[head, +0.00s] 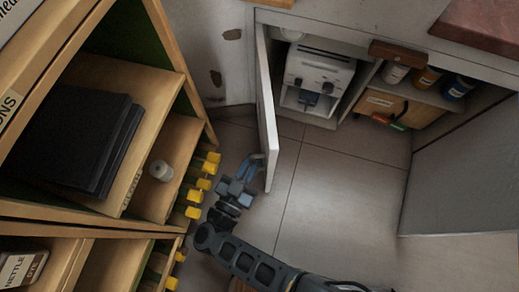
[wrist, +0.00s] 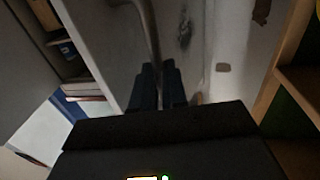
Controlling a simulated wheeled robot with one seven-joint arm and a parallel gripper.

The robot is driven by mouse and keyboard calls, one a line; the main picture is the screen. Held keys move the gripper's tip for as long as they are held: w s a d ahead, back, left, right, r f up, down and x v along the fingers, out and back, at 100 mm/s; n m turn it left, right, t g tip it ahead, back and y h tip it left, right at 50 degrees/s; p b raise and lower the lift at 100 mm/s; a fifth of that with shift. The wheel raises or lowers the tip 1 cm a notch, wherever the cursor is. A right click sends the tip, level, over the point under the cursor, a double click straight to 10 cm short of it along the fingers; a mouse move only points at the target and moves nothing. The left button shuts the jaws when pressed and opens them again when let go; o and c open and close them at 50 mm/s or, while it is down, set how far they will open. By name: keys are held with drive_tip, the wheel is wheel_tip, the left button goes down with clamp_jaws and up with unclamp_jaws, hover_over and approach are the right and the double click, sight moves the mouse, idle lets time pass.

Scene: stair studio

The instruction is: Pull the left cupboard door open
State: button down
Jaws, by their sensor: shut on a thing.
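The left cupboard door (head: 266,110) is a thin pale panel, swung well out from the cupboard and seen almost edge-on in the head view. My gripper (head: 254,166) is at the door's free end, on its left, outer side. In the wrist view the curved metal door handle (wrist: 152,38) runs down between my dark fingers (wrist: 158,88), which are shut on it. The door panel (wrist: 108,42) fills the area left of the handle there. In the head view the handle is mostly hidden by my gripper.
Inside the open cupboard are a white machine (head: 318,70), several bottles (head: 427,78) and a wooden crate (head: 398,106). A grey panel (head: 465,175) stands at the right. A wooden shelf unit (head: 170,75) with yellow knobs (head: 195,196) is close left of my gripper. Tiled floor (head: 335,190) is clear.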

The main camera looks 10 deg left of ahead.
drive_tip(key=shift+w+a+r, duration=0.3)
drive_tip(key=shift+a, duration=0.15)
drive_tip(key=shift+h, duration=0.3)
drive_tip(key=c, duration=1.5)
unclamp_jaws()
drive_tip(key=o, duration=0.3)
drive_tip(key=shift+f, duration=0.1)
drive_tip(key=shift+o, duration=0.2)
drive_tip(key=shift+s, duration=0.1)
drive_tip(key=v, duration=0.7)
drive_tip(key=shift+s, duration=0.4)
